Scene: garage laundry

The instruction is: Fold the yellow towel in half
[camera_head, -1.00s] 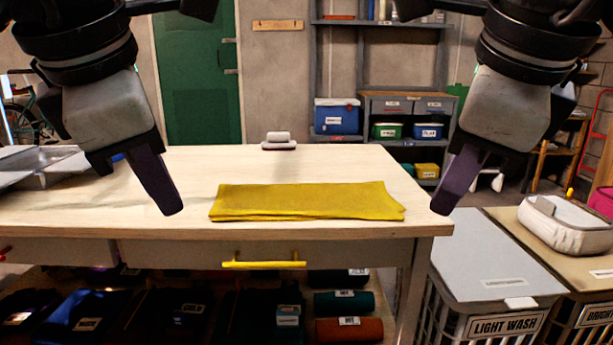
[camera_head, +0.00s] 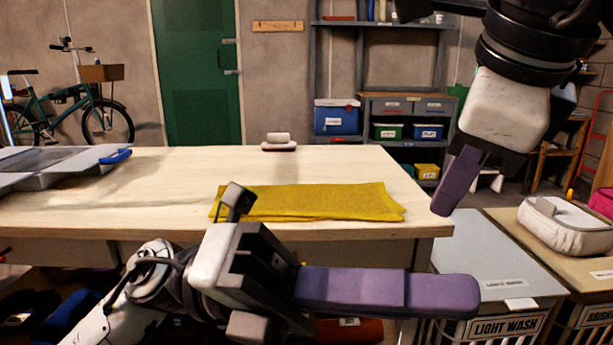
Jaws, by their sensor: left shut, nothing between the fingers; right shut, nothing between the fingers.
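The yellow towel (camera_head: 320,202) lies flat on the wooden table as a long strip near its front edge, with layered edges showing at the left end. My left gripper (camera_head: 470,297) is low in front of the table's front edge, turned sideways with its purple fingers pointing right; it is shut and empty. Its arm hides a little of the towel's front left corner. My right gripper (camera_head: 442,207) is shut and empty, pointing down beyond the towel's right end, by the table's right corner. Neither gripper touches the towel.
The table top (camera_head: 180,180) is clear around the towel. A small white and dark object (camera_head: 279,142) sits at its back edge, and a grey tray (camera_head: 60,165) at the left. A light wash hamper (camera_head: 490,255) and a beige bag (camera_head: 565,225) stand at the right.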

